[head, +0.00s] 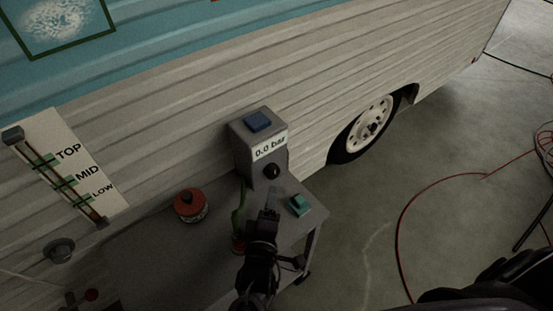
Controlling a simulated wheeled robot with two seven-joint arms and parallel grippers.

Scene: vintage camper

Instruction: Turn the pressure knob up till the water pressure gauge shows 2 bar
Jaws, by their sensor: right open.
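The water pressure gauge (269,146) is a white display on the front of a grey box (243,154), and it reads 0.0 bar. A dark round knob (271,171) sits on the box's front below the display. My right gripper (271,197) is in front of the box, a little below the knob in the picture. It is open and looks empty. I cannot tell its exact distance from the knob. My left gripper is not in view.
The box stands on a small grey table (313,222). A red-topped pot (190,205), a green stem (237,212) and a teal block (300,205) are near my right gripper. The camper wall rises behind. A red hose (400,222) lies on the floor at right.

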